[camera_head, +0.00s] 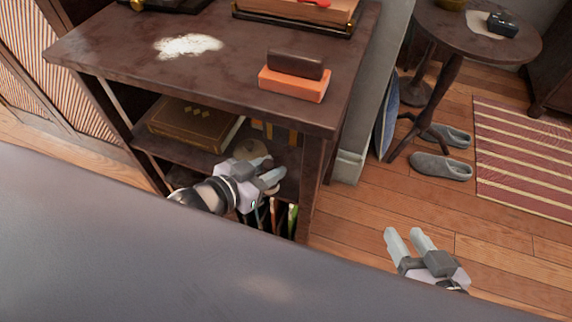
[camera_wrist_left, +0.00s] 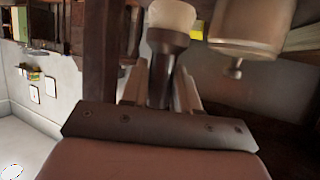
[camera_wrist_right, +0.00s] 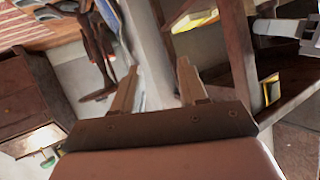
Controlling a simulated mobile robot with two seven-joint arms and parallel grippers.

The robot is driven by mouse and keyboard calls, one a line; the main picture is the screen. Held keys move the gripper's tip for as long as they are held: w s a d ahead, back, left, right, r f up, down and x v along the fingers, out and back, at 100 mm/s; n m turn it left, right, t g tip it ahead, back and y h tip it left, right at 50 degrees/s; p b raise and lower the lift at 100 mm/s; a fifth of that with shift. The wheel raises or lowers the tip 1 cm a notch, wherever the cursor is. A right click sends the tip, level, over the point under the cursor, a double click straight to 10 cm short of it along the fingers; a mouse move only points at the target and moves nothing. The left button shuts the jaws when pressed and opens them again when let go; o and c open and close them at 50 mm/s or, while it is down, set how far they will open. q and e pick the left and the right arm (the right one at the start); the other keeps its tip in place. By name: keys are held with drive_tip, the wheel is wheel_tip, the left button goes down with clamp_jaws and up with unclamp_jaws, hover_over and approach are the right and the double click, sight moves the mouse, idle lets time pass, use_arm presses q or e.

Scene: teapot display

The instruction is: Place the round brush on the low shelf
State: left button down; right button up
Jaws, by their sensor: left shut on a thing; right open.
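My left gripper (camera_head: 271,171) reaches into the open front of the dark wooden stand, over its low shelf (camera_head: 152,150). In the left wrist view it is shut on the round brush (camera_wrist_left: 168,42), which has a dark handle and a pale, rounded head pointing away from the jaws. In the head view the brush is mostly hidden by the gripper; whether it touches the shelf cannot be told. My right gripper (camera_head: 405,236) is open and empty over the wooden floor, right of the stand. Its fingers also show in the right wrist view (camera_wrist_right: 157,88).
A brown book (camera_head: 195,122) lies on the low shelf, left of my left gripper. A tan round object with a knob (camera_wrist_left: 250,25) is close beside the brush. The stand's top (camera_head: 200,75) overhangs the shelf. Slippers (camera_head: 441,166) lie on the floor at right.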

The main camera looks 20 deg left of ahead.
use_arm(q)
drive_tip(key=shift+s+f+b+x, duration=0.15)
drive_tip(key=shift+b+x, duration=0.4)
drive_tip(key=shift+x, duration=0.5)
drive_tip(key=shift+f+b+x, duration=0.2)
drive_tip(key=shift+b+x, duration=0.3)
drive_tip(key=shift+x, duration=0.55)
drive_tip(key=shift+s+f+b+x, duration=0.15)
drive_tip(key=shift+b+x, duration=0.4)
drive_tip(key=shift+x, duration=0.5)
use_arm(e)
drive_tip(key=shift+w+a+f+m+y, duration=0.15)
drive_tip(key=shift+w+a+y, duration=0.1)
drive_tip(key=shift+a+y, duration=0.35)
drive_tip(key=shift+w+a+f+m+y, duration=0.15)
drive_tip(key=shift+a+y, duration=0.25)
drive_tip(key=shift+a, duration=0.4)
use_arm(q)
drive_tip(key=shift+f, duration=0.15)
drive_tip(key=c, duration=0.8)
unclamp_jaws()
drive_tip(key=shift+a, duration=0.1)
drive_tip(key=shift+c, duration=0.2)
use_arm(e)
drive_tip(key=shift+r, duration=0.1)
